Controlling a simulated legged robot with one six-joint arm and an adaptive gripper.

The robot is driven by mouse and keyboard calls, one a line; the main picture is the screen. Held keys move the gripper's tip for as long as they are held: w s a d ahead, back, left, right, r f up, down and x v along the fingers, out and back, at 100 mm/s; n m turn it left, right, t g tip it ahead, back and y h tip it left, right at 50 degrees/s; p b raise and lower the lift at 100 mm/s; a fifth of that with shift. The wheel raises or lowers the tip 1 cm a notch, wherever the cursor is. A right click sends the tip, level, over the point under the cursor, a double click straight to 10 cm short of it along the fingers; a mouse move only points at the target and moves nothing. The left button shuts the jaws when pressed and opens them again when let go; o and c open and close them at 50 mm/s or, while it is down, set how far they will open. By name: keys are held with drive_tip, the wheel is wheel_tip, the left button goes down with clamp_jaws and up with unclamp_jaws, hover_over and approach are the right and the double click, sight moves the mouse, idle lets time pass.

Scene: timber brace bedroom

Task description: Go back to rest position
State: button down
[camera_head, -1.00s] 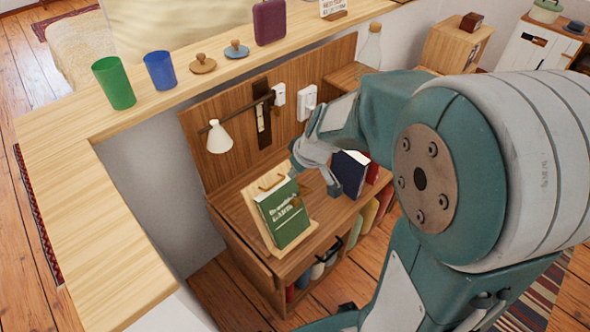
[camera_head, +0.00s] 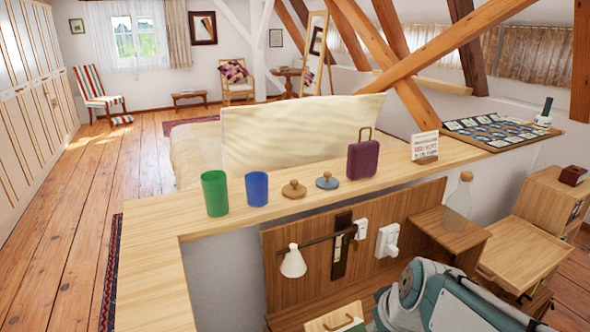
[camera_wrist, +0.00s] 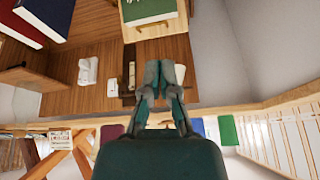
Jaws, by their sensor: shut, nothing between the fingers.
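My gripper (camera_wrist: 161,72) is shut and empty in the middle of the wrist view, its fingertips together. It points toward the wooden back panel (camera_wrist: 205,75) of the desk, which appears upside down there. The green book (camera_wrist: 150,11) on its wooden stand (camera_wrist: 155,27) shows beyond the fingertips at the top. In the head view my arm (camera_head: 445,300) is folded low at the bottom right, and the gripper itself cannot be made out there.
A ledge (camera_head: 160,270) carries a green cup (camera_head: 215,193), a blue cup (camera_head: 257,189), two knobbed lids, a purple case (camera_head: 365,158) and a sign (camera_head: 424,146). Below are a wall lamp (camera_head: 292,262), white plugs and a glass bottle (camera_head: 459,200). Open wooden floor (camera_head: 70,220) lies left.

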drive_tip(key=s+r+m+t+h, duration=0.1)
drive_tip(key=s+r+m, duration=0.2)
drive_tip(key=s, duration=0.7)
wheel_tip(320, 180, up, 2)
drive_tip(key=shift+s+d+r+h, duration=0.1)
drive_tip(key=shift+s+d+h, duration=0.2)
drive_tip(key=shift+d+h, duration=0.15)
